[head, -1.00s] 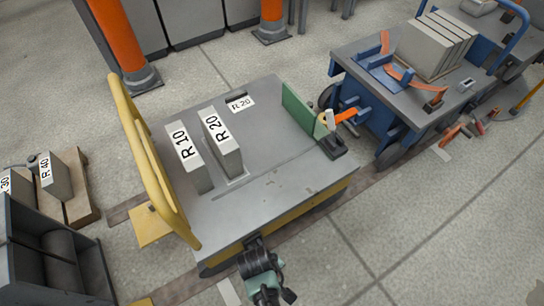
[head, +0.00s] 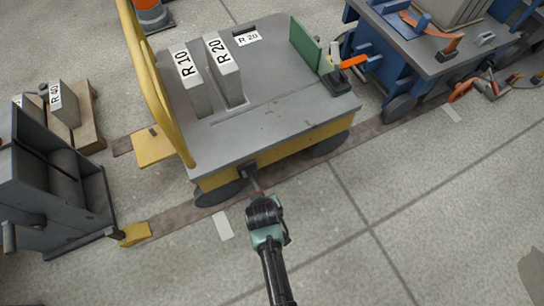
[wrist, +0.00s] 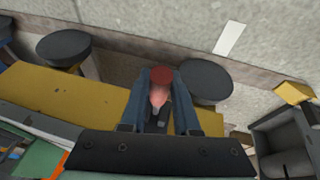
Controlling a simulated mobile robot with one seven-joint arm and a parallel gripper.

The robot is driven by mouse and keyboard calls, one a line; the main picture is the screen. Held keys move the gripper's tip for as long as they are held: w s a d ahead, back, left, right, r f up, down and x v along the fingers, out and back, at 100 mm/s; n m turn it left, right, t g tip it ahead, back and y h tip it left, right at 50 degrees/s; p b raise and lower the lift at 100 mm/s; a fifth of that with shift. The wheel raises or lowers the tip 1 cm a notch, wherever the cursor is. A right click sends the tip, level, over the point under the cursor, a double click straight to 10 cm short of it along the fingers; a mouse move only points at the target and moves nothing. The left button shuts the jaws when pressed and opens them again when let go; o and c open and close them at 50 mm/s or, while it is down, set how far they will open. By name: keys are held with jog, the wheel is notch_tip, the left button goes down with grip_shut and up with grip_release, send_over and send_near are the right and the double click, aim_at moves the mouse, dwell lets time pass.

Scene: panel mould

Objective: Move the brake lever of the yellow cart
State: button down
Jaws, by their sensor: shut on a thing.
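The yellow cart (head: 275,150) has a grey deck and a yellow side and handle rail. It also shows in the wrist view (wrist: 75,97). The brake lever (head: 257,184) is a short reddish bar that sticks out from a dark mount at the cart's near edge. In the wrist view its red knob end (wrist: 161,77) shows between my fingers. My gripper (head: 260,198) is at the lever's outer end, low beside the cart. In the wrist view my gripper (wrist: 160,115) has one blue finger on each side of the lever and is shut on it. The lever's base is mostly hidden there.
Blocks R10 (head: 191,82) and R20 (head: 224,72) stand on the deck near a green plate (head: 305,45). A blue cart (head: 388,58) stands behind right. A yellow wheel stop (head: 135,235) and dark roller machine (head: 50,190) are left.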

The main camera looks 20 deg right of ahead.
notch_tip(320, 180, down, 8)
jog(key=w+t+b, duration=0.1)
jog(key=t+b, duration=0.6)
jog(key=b, duration=0.6)
jog(key=shift+w+m+t+b, duration=0.15)
jog(key=shift+m+t+b, duration=0.15)
jog(key=shift+m+t, duration=0.1)
jog(key=shift+r, duration=0.1)
jog(key=shift+w+r, duration=0.1)
jog(key=c, duration=0.7)
grip_release()
jog(key=shift+o, duration=0.2)
